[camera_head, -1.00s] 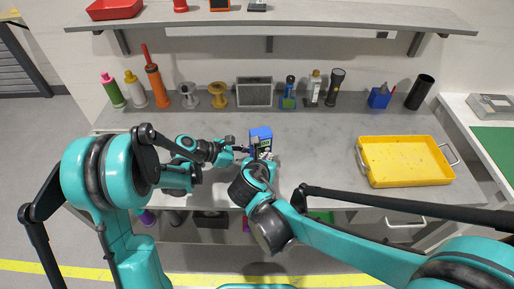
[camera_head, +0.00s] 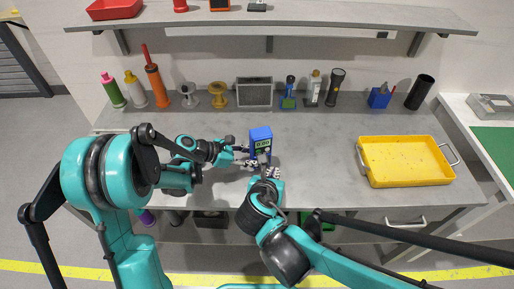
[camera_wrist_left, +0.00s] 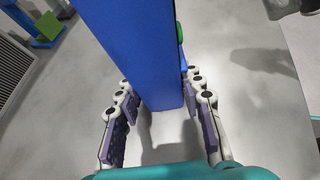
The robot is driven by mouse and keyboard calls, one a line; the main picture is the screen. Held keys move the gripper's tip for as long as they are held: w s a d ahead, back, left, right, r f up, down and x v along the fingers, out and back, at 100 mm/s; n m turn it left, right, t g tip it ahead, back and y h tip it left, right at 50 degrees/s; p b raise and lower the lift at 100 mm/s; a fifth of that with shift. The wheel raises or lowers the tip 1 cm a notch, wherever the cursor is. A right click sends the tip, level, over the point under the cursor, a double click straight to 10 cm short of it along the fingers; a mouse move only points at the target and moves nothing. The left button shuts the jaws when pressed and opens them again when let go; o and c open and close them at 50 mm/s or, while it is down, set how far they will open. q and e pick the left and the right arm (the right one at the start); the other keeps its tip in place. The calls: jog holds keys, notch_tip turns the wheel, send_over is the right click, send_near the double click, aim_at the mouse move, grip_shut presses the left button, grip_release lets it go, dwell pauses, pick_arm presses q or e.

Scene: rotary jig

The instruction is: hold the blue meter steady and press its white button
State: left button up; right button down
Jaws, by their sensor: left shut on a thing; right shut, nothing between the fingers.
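The blue meter (camera_head: 261,134) stands upright near the middle of the bench, its lit display facing the front. In the left wrist view the meter's blue body (camera_wrist_left: 128,45) rises between the fingers, with a green part on its right side. My left gripper (camera_head: 246,156) is shut on the meter from the left, low on its body. My right gripper (camera_head: 271,171) is shut and empty, in front of the meter and a little below its display, apparently apart from it. I cannot make out the white button.
A yellow tray (camera_head: 405,183) lies on the right of the bench. Bottles, spools, a grey mesh box (camera_head: 254,93), a flashlight (camera_head: 335,88) and a small blue box (camera_head: 379,98) line the back. The bench between meter and tray is clear.

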pick_arm(q)
jog(key=o, duration=1)
jog(key=shift+c, duration=0.2)
jog(key=shift+a, duration=0.1)
